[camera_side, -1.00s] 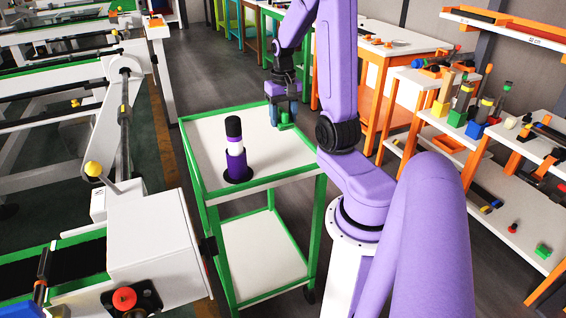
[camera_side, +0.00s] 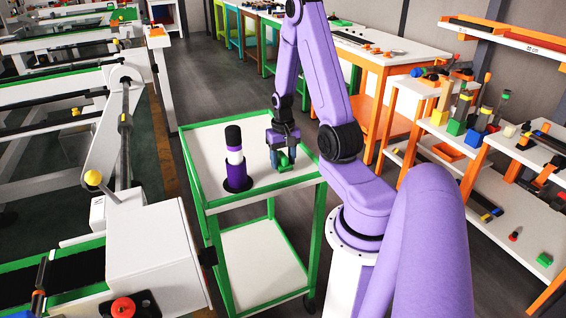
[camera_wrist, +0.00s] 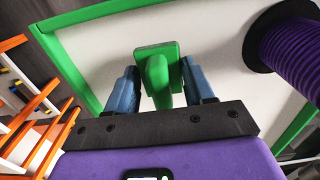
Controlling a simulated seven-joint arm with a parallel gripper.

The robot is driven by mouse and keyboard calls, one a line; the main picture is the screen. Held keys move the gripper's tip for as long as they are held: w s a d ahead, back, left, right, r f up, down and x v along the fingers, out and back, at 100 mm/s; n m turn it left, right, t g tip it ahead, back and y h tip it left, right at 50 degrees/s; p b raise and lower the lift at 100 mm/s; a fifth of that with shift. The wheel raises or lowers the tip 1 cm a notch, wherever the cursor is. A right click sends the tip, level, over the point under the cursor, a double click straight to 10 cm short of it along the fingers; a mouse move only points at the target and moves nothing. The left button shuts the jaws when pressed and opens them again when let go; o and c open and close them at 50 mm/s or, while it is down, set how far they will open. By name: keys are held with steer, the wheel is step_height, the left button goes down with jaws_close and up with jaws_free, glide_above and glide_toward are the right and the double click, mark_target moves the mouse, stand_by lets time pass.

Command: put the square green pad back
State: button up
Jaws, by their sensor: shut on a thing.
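The square green pad (camera_side: 284,166) is in my gripper over the white top of the green-framed cart (camera_side: 197,178). In the wrist view the pad (camera_wrist: 157,48) shows as a green plate with an upright green grip between my two blue fingers. My gripper (camera_side: 282,158) is shut on that grip and points down at the cart's right part. I cannot tell whether the pad touches the cart top or hangs just above it.
A purple, white and black column (camera_side: 235,165) stands on a dark round base on the cart, left of my gripper; its purple ribbed part also shows in the wrist view (camera_wrist: 290,50). The cart top behind is clear. Orange-framed shelves (camera_side: 440,150) with coloured parts stand at right.

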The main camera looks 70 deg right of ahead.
steer(key=shift+f, duration=0.6)
steer(key=shift+f, duration=0.1)
steer(key=o, duration=1)
